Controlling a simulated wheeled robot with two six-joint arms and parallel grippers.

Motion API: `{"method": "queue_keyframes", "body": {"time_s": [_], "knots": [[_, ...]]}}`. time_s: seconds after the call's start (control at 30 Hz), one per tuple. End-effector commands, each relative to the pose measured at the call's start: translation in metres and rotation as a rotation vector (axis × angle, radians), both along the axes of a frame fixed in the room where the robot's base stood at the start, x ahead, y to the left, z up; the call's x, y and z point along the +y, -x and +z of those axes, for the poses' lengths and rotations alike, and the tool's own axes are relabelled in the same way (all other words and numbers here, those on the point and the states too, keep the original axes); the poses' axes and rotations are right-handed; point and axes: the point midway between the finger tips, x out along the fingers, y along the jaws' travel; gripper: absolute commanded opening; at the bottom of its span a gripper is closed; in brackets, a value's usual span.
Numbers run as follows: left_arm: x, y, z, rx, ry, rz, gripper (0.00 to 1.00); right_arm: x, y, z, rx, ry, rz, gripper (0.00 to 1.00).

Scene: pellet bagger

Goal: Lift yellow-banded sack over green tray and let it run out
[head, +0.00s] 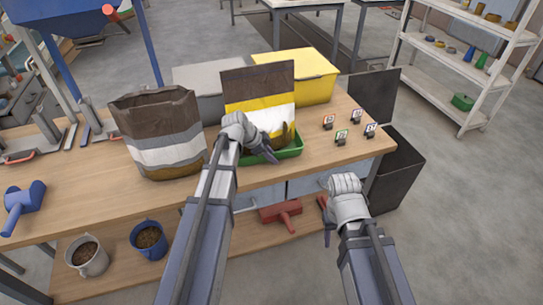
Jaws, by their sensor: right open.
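The yellow-banded sack (258,82) has a brown top, a yellow band and a white band below it. It stands upright at the green tray (292,151), its lower end in or just above the tray; I cannot tell which. My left gripper (268,152) is in front of the sack's lower part and hides some of it and of the tray. Whether its fingers are closed on the sack is unclear. My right gripper (327,222) is open and empty beyond the bench's front edge, to the right of the tray.
A brown sack with a white band (155,120) stands left on the bench. Grey (205,76) and yellow (312,82) bins stand behind. Several small tags (341,137) stand right of the tray. A blue scoop (22,203) lies far left. Buckets (149,240) are below.

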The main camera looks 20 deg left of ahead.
Motion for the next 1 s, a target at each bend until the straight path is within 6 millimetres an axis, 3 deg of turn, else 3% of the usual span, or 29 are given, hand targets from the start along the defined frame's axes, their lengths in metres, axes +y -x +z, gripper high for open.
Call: {"method": "queue_keyframes", "body": {"time_s": [0.37, 1.0], "knots": [[0.000, 0.000, 0.004, 0.000, 0.000, 0.000, 0.36, 0.000, 0.000, 0.004, 0.000, 0.000, 0.000, 0.50], [0.036, 0.037, 0.088, -0.001, 0.000, 0.001, 0.36, 0.000, 0.000, 0.089, 0.000, 0.000, -0.001, 0.50]]}}
